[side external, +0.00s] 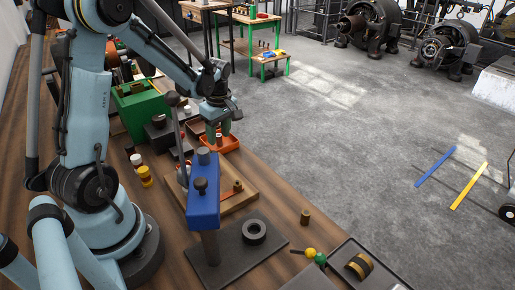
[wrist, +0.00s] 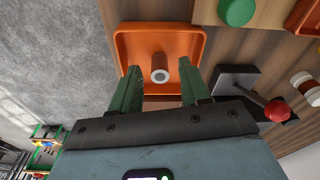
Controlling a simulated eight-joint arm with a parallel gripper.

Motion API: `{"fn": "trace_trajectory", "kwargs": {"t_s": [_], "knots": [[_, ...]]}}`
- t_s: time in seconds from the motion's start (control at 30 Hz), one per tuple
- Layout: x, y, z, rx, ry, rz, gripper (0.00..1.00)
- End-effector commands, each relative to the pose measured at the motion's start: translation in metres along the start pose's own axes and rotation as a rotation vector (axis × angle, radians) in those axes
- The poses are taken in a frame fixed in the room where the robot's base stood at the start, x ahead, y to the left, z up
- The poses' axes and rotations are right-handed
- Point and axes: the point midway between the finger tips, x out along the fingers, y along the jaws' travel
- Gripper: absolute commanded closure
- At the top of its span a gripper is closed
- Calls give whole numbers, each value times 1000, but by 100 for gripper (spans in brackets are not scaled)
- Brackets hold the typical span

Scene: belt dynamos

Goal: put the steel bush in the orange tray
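The orange tray (side external: 232,146) lies on the bench beyond the blue press in the side view. It fills the top middle of the wrist view (wrist: 122,45). The steel bush (wrist: 160,68), a small grey cylinder with a dark hole, appears within the tray, its end facing the wrist camera. In the side view the bush (side external: 218,136) is small and partly screened. My gripper (wrist: 160,72) is open above the tray, with its green fingers on either side of the bush and a visible gap to each. It also shows in the side view (side external: 218,130).
A blue press (side external: 203,195) stands near the tray. A black block with a red-knobbed lever (wrist: 277,108) is right of my gripper in the wrist view. A green box (side external: 140,105), jars (side external: 145,176) and a dark ring (side external: 253,231) stand on the bench.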

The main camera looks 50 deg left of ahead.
Motion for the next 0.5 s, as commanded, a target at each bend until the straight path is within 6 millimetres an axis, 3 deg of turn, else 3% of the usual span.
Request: {"fn": "trace_trajectory", "kwargs": {"t_s": [0.27,0.5], "knots": [[-2,0,0,0,0,0,55],[-26,0,0,1,0,0,55]]}}
